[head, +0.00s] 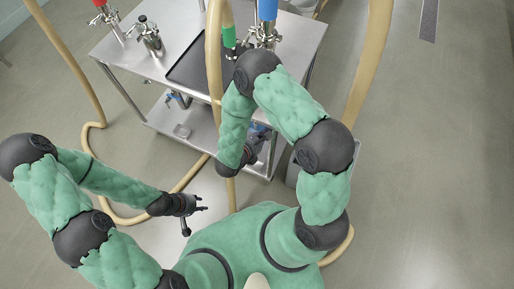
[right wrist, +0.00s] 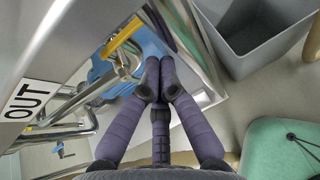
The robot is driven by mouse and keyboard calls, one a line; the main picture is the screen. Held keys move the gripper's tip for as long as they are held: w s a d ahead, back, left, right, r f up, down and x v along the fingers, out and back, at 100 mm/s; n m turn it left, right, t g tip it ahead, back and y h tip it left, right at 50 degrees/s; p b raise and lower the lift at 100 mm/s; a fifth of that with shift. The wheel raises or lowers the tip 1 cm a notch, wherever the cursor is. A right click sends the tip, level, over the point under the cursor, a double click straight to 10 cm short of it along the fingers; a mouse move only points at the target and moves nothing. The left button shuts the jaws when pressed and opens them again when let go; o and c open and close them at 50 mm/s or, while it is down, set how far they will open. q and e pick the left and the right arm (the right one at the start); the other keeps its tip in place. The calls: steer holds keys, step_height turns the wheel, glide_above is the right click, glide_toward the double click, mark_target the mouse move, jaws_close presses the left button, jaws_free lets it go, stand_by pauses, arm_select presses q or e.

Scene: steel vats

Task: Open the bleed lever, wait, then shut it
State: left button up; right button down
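In the right wrist view, a yellow lever-like handle (right wrist: 121,36) stands slanted beside steel pipework and a blue body (right wrist: 128,70). A small blue handle (right wrist: 59,149) sits on the pipework at lower left. I cannot tell which one is the bleed lever. My right gripper (right wrist: 158,82) has its dark fingertips drawn together, right of the yellow handle and apart from it in the picture; nothing shows between them. In the head view it is mostly hidden near the table's front edge. My left gripper (head: 193,210) is open and empty, in front of the table.
A steel table (head: 170,110) carries a dark tray (head: 188,72) and valve fittings (head: 148,38). Tan hoses (head: 368,60) run down to the floor. A plate marked OUT (right wrist: 30,100) is at the left of the right wrist view. A grey bin (right wrist: 262,40) stands at upper right.

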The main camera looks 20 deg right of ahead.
steer(key=s+p+v, duration=0.1)
steer(key=p+v, duration=0.2)
steer(key=v, duration=0.6)
steer(key=shift+d+r, duration=0.15)
steer(key=shift+r, duration=0.05)
steer(key=shift+s, duration=0.1)
steer(key=s+a+f+m+g+y, duration=0.2)
steer(key=s+f+m+g+y, duration=0.3)
steer(key=s, duration=0.4)
steer(key=s+a+f+m+g+y, duration=0.2)
steer(key=s+f+m+g+y, duration=0.1)
steer(key=s+m+g, duration=0.5)
steer(key=w+a+f+m+t+y, duration=0.2)
steer(key=a+m+y, duration=0.4)
steer(key=w+d+f+m+t, duration=0.2)
steer(key=w+d+m+t, duration=0.1)
steer(key=w+m+t, duration=0.2)
steer(key=w+m, duration=0.2)
steer(key=w, duration=0.2)
steer(key=shift+d, duration=0.3)
